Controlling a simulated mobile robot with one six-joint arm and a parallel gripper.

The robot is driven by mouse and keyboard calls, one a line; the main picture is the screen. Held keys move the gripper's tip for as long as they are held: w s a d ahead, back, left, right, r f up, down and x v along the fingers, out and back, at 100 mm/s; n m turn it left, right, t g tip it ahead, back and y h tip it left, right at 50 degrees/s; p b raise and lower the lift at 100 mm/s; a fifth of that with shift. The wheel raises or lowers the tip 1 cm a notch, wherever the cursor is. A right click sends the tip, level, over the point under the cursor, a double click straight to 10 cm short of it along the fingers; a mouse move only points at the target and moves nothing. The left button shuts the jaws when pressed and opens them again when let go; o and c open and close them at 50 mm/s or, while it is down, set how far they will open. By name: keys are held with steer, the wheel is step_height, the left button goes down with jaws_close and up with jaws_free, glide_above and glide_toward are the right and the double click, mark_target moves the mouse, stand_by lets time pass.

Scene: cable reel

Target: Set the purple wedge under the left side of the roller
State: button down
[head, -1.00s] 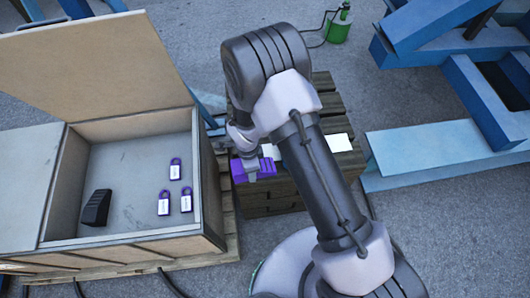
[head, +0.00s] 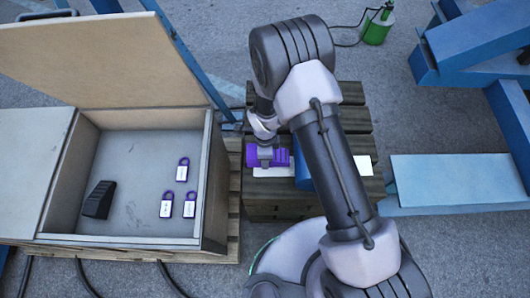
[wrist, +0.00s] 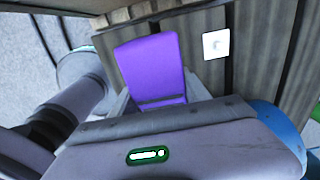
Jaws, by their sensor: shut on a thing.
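The purple wedge (head: 281,155) is in my gripper (head: 266,157), above the left part of the wooden pallet stack. In the wrist view the wedge (wrist: 152,68) stands out between the fingers of my gripper (wrist: 158,100), which are shut on it. A blue thing (head: 302,172), perhaps the roller, shows in part just right of the wedge, mostly hidden behind my arm. A rounded blue edge (wrist: 285,122) also shows at lower right in the wrist view. I cannot tell whether the wedge touches anything below.
The wooden pallet stack (head: 270,208) carries white plates, one at left (head: 270,172) and one at right (head: 360,166). An open crate (head: 135,222) at left holds a black wedge (head: 98,200) and several purple padlocks (head: 182,170). Blue beams (head: 450,180) lie at right.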

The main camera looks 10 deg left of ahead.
step_height(320, 180, down, 7)
steer(key=b, duration=0.3)
steer(key=shift+r+b, duration=0.2)
steer(key=shift+b, duration=0.15)
steer(key=shift+w+d, duration=0.25)
steer(key=shift+d, duration=0.65)
steer(key=shift+w+d, duration=0.25)
steer(key=shift+d, duration=0.6)
steer(key=shift+c, duration=2.2)
jaws_free()
steer(key=shift+r, duration=0.1)
step_height(320, 180, up, 18)
steer(key=p, duration=0.5)
steer(key=shift+f+p, duration=0.25)
steer(key=shift+p, duration=0.15)
